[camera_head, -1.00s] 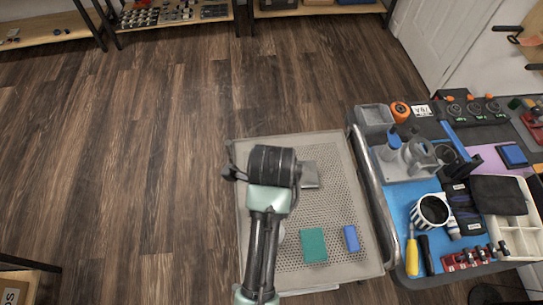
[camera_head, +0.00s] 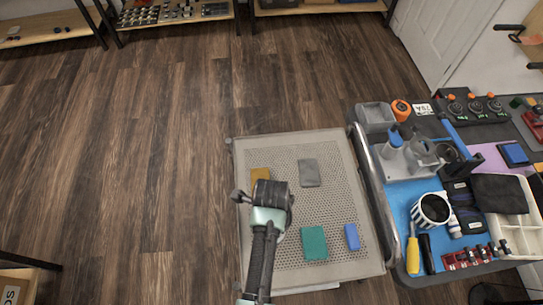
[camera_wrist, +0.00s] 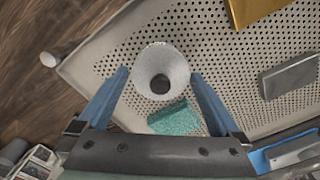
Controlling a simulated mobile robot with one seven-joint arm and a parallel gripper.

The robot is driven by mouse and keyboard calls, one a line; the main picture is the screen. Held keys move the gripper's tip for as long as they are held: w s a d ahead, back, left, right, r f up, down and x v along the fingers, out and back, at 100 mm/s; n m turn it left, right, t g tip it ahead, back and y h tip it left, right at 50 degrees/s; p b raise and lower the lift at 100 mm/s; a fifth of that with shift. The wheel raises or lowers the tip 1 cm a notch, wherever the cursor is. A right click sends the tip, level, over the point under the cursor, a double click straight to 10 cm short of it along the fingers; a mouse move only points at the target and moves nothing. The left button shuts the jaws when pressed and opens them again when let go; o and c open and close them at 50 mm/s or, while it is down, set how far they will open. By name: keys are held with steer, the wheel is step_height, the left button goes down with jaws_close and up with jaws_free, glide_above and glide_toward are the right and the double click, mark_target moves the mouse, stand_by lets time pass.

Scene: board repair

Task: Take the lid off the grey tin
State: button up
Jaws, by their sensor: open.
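The grey tin (camera_wrist: 161,66) is a round pale grey shape in the wrist view, with a dark round knob (camera_wrist: 160,84) at its middle. It stands on the perforated top of a light trolley (camera_head: 343,165). My gripper (camera_wrist: 160,76) is open, with one blue finger on each side of the tin in this view. I cannot tell its height above the lid, and no contact shows. In the head view my gripper (camera_head: 270,195) is over the left part of the trolley top, and my arm mostly hides the tin.
A teal sponge (camera_head: 314,243), a blue block (camera_head: 352,236), a grey block (camera_head: 309,172) and a yellow-orange block (camera_head: 260,174) lie on the trolley top. A crowded workbench with a striped mug (camera_head: 432,209) adjoins at right. The trolley's middle is clear.

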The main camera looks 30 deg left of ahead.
steer(key=shift+f, duration=0.1)
steer(key=shift+c, duration=0.2)
steer(key=c, duration=1)
steer(key=shift+o, duration=0.2)
